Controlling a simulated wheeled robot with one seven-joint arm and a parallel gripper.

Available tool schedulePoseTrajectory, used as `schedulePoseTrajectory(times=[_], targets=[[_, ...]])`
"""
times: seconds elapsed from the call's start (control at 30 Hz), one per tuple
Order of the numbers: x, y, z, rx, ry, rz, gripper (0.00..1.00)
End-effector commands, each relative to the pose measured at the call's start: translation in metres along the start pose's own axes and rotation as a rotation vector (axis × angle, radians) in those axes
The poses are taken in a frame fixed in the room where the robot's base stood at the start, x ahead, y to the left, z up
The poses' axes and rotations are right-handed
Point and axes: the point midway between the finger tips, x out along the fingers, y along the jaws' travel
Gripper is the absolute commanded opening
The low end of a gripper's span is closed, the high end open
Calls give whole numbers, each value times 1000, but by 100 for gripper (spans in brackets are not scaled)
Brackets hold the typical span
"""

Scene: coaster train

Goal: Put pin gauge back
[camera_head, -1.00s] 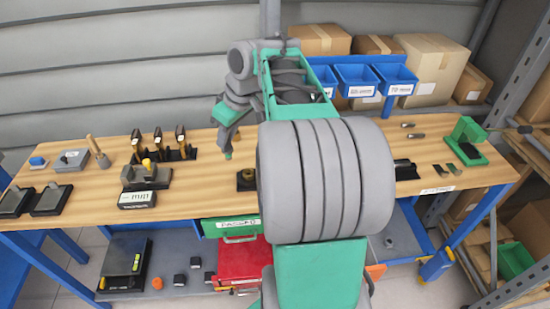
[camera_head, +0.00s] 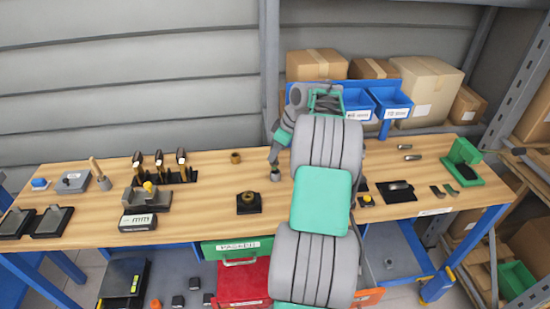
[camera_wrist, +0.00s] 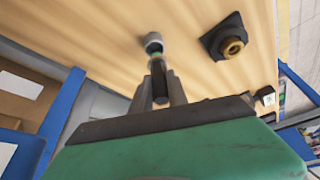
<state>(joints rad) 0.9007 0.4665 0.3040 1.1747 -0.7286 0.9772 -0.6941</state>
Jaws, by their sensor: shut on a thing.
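My gripper (camera_head: 275,163) is low over the middle of the wooden table, pointing down. In the wrist view my gripper (camera_wrist: 160,92) is shut on a slim dark pin with a greenish band, which looks like the pin gauge (camera_wrist: 158,78). A small grey cylinder with a dark opening (camera_wrist: 153,42) lies just beyond the fingertips; it also shows below the gripper in the head view (camera_head: 275,175). I cannot tell whether the pin touches it or is part of it. A brass ring on a black base (camera_head: 248,201) stands to the left in front, also in the wrist view (camera_wrist: 231,46).
A loose brass ring (camera_head: 235,157) stands left of my gripper. Several upright tools in a black rack (camera_head: 178,177) and a grey fixture (camera_head: 147,198) are further left. A green press (camera_head: 463,160) is at the right. Blue bins (camera_head: 390,104) stand behind.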

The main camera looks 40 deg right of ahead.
Motion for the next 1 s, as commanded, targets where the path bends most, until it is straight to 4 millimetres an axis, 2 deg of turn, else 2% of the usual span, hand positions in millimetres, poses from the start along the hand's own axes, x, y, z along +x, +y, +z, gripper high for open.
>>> schedulePoseTrajectory(times=[0.2, 0.53, 0.57, 0.6, 0.8, 1.0], targets=[[28, 2, 11, 1, 0, -1, 0], [35, 2, 14, 1, 0, 1, 0], [34, 2, 14, 1, 0, 0, 21], [34, 2, 14, 1, 0, 0, 24], [34, 2, 14, 1, 0, 0, 41], [34, 2, 14, 1, 0, 0, 41]])
